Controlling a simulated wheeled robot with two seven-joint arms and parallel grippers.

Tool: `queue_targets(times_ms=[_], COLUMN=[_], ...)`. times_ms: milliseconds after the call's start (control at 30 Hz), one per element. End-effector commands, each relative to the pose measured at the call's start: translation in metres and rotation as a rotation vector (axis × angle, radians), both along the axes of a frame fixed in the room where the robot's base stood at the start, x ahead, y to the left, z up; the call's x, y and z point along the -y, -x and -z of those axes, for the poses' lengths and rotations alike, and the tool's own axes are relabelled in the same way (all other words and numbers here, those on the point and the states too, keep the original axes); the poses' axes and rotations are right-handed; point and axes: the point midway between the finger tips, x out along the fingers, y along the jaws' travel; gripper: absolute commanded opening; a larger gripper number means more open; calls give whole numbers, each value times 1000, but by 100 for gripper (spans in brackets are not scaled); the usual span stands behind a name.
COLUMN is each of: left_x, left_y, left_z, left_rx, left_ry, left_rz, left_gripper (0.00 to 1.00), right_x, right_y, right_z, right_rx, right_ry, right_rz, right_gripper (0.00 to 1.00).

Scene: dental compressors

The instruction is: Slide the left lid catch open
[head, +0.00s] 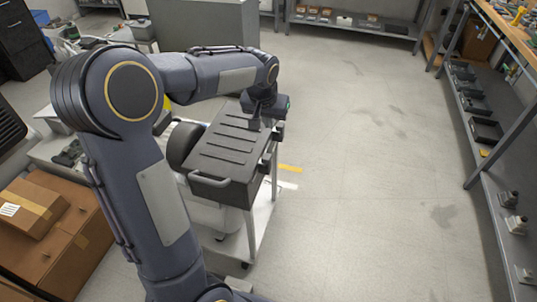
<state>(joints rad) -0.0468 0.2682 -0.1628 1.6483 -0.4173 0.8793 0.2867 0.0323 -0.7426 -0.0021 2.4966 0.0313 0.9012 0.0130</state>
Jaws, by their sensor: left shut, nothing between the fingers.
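A dark grey case with a ribbed lid (222,142) stands on a white cart in the middle of the head view. I cannot tell whether either is slid open. My left gripper (254,124) is over the far end of the lid, pointing down, shut and empty. Whether its tips touch the lid is unclear. My right gripper is out of view.
The white cart (235,243) carries the case. Cardboard boxes (62,240) stand at the lower left. A grey cabinet (203,24) is behind. A shelf rack (490,140) lines the right. The floor between cart and rack is clear.

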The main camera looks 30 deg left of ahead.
Motion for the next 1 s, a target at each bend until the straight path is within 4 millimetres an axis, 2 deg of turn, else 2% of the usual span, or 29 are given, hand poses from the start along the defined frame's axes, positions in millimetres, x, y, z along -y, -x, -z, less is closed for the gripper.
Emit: queue_targets(times_ms=[100, 367, 533, 667, 1000], left_x=[-2, -1, -2, -4, -10], left_y=[-6, -6, -8, -15, -37], left_z=[4, 4, 14, 36, 104], left_rx=[-3, -2, -5, -7, -7], left_ry=[-10, -10, -10, -9, -10], left_rz=[-3, -1, -2, -3, -2], left_gripper=[0, 0, 0, 0, 0], right_x=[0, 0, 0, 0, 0], right_y=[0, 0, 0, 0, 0], right_z=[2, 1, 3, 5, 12], right_rx=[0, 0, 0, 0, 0], right_ry=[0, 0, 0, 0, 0], right_rz=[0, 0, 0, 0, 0], right_gripper=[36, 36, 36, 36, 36])
